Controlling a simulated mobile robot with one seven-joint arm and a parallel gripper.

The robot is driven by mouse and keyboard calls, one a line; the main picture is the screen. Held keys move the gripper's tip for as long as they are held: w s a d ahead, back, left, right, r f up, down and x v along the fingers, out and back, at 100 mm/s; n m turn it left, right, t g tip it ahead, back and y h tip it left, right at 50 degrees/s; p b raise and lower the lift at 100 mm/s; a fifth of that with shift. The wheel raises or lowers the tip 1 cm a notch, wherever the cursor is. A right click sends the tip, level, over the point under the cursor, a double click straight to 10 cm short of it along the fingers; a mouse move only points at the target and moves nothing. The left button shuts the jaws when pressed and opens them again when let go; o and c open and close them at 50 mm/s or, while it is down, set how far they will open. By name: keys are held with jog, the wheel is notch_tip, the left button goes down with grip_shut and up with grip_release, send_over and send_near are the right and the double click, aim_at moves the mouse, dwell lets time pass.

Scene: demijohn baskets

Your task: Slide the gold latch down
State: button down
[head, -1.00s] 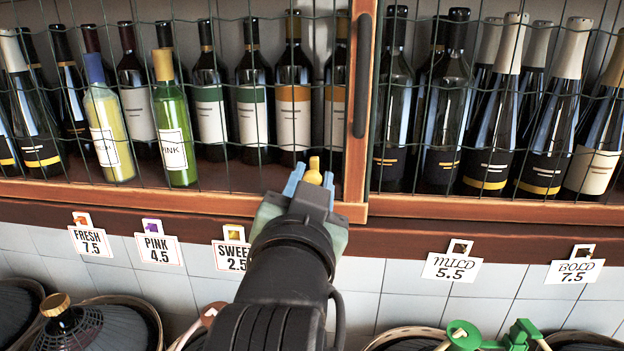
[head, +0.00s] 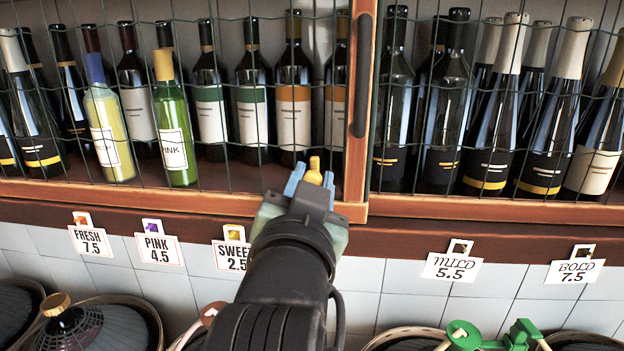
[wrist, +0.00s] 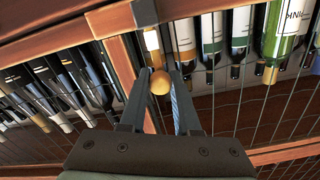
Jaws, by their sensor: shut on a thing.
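The gold latch (head: 314,171) shows as a small gold knob at the lower right corner of the left wire-fronted cabinet door. It also shows in the wrist view as a round gold ball (wrist: 160,84). My gripper (head: 310,182) reaches up to it from below, its blue fingertips on either side of the knob. In the wrist view my gripper (wrist: 160,80) is shut on the knob, which sits between the two fingers. The rest of the latch behind the knob is hard to make out.
A dark vertical handle (head: 362,75) is on the door frame just right of the latch. Wine bottles stand behind wire mesh on both sides. Price tags such as SWEET (head: 231,250) hang below the shelf. Baskets and a green-handled item (head: 495,336) are along the bottom.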

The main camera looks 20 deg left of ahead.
dwell(0.3)
notch_tip(320, 180, down, 3)
jog(key=b, duration=0.2)
jog(key=shift+f+b, duration=0.2)
jog(key=shift+b, duration=0.15)
jog(key=c, duration=0.6)
grip_release()
